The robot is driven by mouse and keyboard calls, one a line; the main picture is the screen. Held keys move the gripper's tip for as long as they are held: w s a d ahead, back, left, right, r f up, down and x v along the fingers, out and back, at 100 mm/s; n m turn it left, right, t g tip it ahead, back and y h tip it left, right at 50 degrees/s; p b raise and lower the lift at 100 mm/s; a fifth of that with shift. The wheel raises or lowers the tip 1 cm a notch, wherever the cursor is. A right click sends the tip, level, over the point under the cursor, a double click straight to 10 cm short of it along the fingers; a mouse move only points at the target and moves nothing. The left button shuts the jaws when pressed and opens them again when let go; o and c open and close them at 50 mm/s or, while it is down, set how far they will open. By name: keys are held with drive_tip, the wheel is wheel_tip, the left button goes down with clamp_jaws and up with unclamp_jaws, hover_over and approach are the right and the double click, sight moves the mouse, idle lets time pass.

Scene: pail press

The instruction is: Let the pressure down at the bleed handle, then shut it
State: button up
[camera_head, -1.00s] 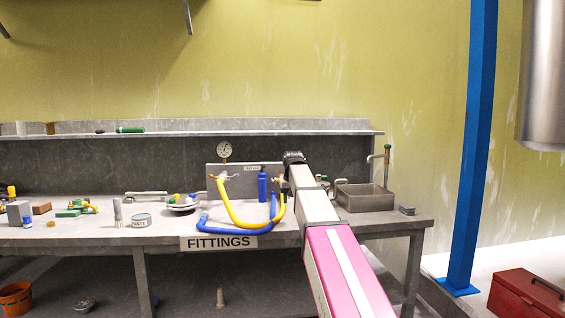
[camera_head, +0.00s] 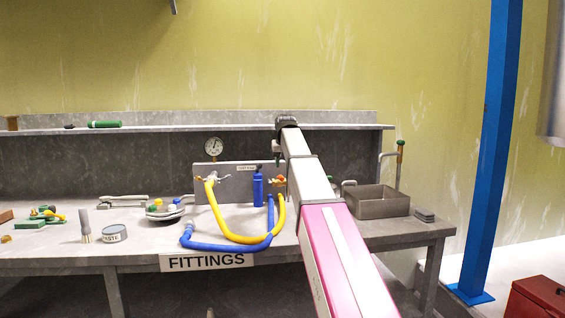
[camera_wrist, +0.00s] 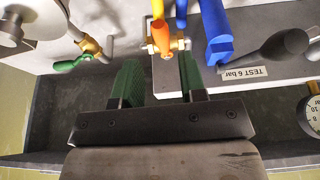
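My gripper (camera_wrist: 157,78) is open, its two green-padded fingers apart with nothing between the pads. In the head view its dark wrist end stands above the right end of the grey panel (camera_head: 228,192); my arm hides part of the panel. In the wrist view an orange handle (camera_wrist: 164,38) on a brass valve (camera_wrist: 176,44) lies just beyond the fingertips, roughly in line with the gap and apart from them. No label marks it as the bleed handle. The pressure gauge (camera_head: 213,147) stands above the panel; it is partly cut off in the wrist view (camera_wrist: 314,108), reading unclear.
Yellow (camera_head: 225,224) and blue (camera_head: 203,242) hoses loop across the bench front. A blue bottle (camera_head: 258,188) stands at the panel. A green-handled brass valve (camera_wrist: 88,52) shows left of the fingers. A metal basin (camera_head: 374,203) is right of my arm; a blue post (camera_head: 492,150) stands farther right.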

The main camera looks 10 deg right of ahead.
sight(282, 177)
drive_tip(key=x, duration=0.7)
drive_tip(key=shift+f, duration=0.15)
drive_tip(key=c, duration=0.5)
